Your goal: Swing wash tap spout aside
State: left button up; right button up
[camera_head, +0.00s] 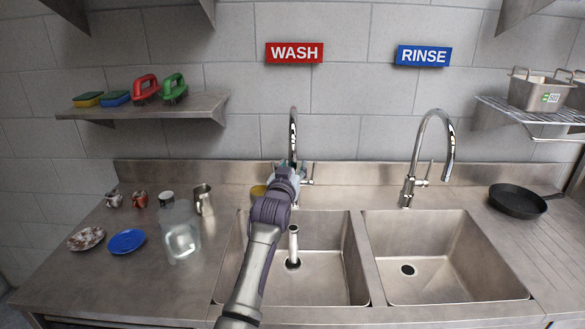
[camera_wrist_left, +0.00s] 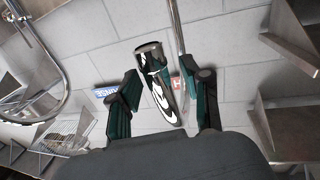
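The wash tap (camera_head: 293,130) is a tall chrome tap behind the left sink, below the red WASH sign (camera_head: 294,53). Its spout points forward over the sink. My left arm reaches up from the front over this sink, and my left gripper (camera_head: 288,174) is in front of the tap, hiding its lower part. In the left wrist view the chrome spout (camera_wrist_left: 160,85) shows between the two dark green fingers of the left gripper (camera_wrist_left: 168,85). The fingers are wide apart with a gap on each side of the spout. My right gripper is not in view.
The rinse tap (camera_head: 447,145) stands right of the wash tap, behind the right sink (camera_head: 440,285). A metal tube (camera_head: 293,243) stands in the left sink's drain. A glass jar (camera_head: 182,243), a steel jug (camera_head: 203,201) and a blue plate (camera_head: 127,242) are left. A black pan (camera_head: 517,201) is right.

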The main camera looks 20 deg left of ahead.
pick_arm(q)
grip_shut()
